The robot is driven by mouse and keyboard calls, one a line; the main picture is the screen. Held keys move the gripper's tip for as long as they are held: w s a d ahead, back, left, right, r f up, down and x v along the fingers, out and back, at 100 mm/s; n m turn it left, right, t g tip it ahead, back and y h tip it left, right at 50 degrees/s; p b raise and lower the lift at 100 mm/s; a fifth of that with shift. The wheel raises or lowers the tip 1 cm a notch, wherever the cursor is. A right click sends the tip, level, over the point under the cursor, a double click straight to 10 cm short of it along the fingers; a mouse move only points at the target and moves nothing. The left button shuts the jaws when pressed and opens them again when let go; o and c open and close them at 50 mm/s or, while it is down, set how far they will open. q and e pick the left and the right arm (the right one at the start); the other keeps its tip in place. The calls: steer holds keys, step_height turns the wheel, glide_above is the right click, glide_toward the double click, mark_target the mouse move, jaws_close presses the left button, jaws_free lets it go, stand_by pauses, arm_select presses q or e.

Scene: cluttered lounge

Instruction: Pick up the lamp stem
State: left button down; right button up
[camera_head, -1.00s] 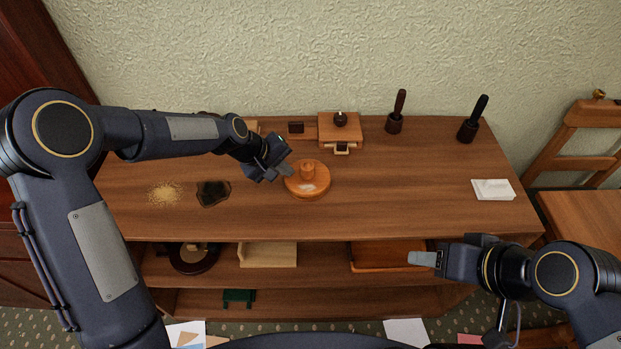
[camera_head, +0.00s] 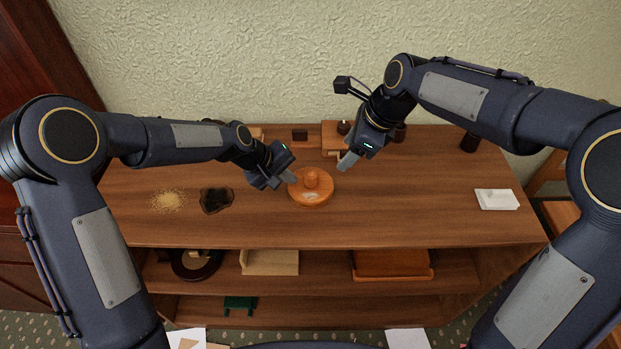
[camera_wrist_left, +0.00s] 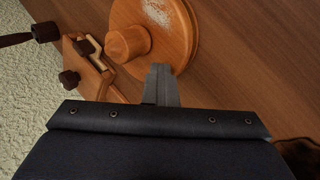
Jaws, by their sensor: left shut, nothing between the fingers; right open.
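A round orange wooden base with a short upright stub (camera_head: 312,193) stands on the tabletop; it also shows in the left wrist view (camera_wrist_left: 185,35). I cannot tell whether this stub is the lamp stem, and I see no separate long stem. My left gripper (camera_head: 291,178) is shut and empty at the base's left edge; its closed fingers (camera_wrist_left: 160,85) show close beside the disc in the left wrist view, and contact is unclear. My right gripper (camera_head: 346,162) is open and empty, above the table to the right of the base.
A wooden box with a dark knob (camera_head: 331,134) stands at the back, partly behind my right gripper. A dark-handled tool (camera_head: 469,143) is partly hidden by my right arm. Sawdust (camera_head: 167,201), a dark patch (camera_head: 216,200) and white paper (camera_head: 496,199) lie on the table (camera_head: 400,220). Its front centre is clear.

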mark_target(312, 172)
steer(key=w+a+f, duration=0.1)
steer(key=f, duration=0.1)
steer(key=w+a+f+m, duration=0.1)
steer(key=a+f, duration=0.1)
steer(key=f, duration=0.1)
steer(key=w+a+f+m, duration=0.1)
steer(key=a+f, duration=0.1)
steer(key=shift+w+a+f, duration=0.15)
steer(key=shift+a, duration=0.05)
steer(key=shift+x, duration=3.15)
steer(key=shift+a, duration=0.15)
steer(key=c, duration=1.1)
steer(key=shift+o, duration=0.2)
step_height(312, 172, up, 18)
